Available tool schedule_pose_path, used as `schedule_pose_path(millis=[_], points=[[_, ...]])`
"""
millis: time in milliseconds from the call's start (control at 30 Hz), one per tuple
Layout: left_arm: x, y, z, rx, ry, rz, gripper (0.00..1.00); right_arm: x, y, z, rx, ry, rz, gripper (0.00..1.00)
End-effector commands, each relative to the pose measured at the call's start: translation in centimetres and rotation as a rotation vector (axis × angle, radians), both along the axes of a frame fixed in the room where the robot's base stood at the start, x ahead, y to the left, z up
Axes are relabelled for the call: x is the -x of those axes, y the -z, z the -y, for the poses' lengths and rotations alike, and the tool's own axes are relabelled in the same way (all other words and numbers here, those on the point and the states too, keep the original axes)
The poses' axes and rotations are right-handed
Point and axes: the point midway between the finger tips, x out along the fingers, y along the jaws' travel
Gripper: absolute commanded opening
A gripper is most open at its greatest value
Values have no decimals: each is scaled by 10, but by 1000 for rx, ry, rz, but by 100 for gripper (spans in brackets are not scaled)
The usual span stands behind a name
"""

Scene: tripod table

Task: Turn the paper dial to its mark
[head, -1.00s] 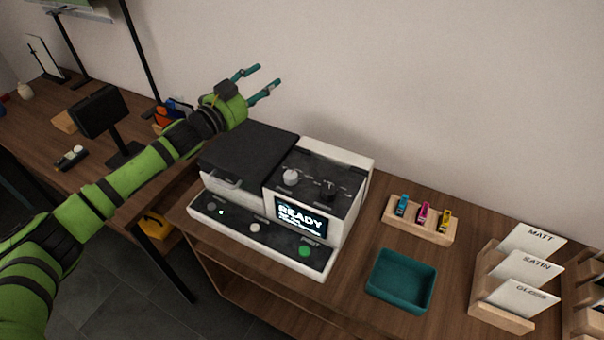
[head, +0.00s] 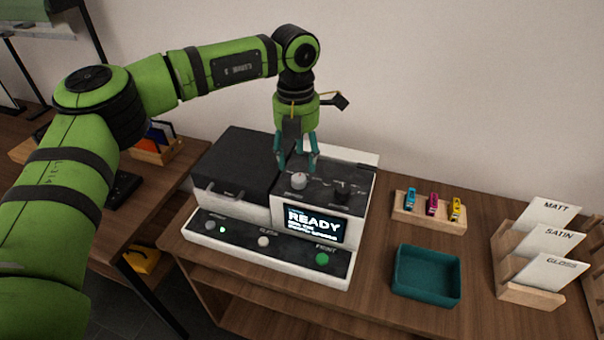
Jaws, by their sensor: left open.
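The printer (head: 200,224) stands on the wooden table, white with a black top and a lit screen (head: 314,223) reading READY. Two dials sit on its raised right part: a light grey one (head: 299,181) and a black one (head: 341,192). I cannot read the marks around them or tell which is the paper dial. My left gripper (head: 297,166) points down with its teal fingers open, just above the light grey dial; I cannot tell whether they touch it. My right gripper is not in view.
A green PRINT button (head: 322,259) is on the printer's front panel. To the right are a teal tray (head: 427,275), a wooden holder (head: 428,219) with small coloured cartridges, and a rack (head: 528,294) with MATT, SATIN and GLOSS cards. The wall is close behind.

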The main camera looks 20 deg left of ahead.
Motion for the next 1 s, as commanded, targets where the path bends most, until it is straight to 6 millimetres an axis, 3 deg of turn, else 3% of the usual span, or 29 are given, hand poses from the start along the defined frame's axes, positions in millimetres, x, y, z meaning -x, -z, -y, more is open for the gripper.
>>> schedule_pose_path(millis=[333,667,700,833,1000], points=[[1,47,2,4,0,-4,55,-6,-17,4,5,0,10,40],[1,55,2,5,1,-1,55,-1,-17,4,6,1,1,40],[1,55,2,6,1,-1,51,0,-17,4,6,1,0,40],[1,55,2,6,1,-1,0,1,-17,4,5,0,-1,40],[1,55,2,6,2,-1,0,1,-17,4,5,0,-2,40]])
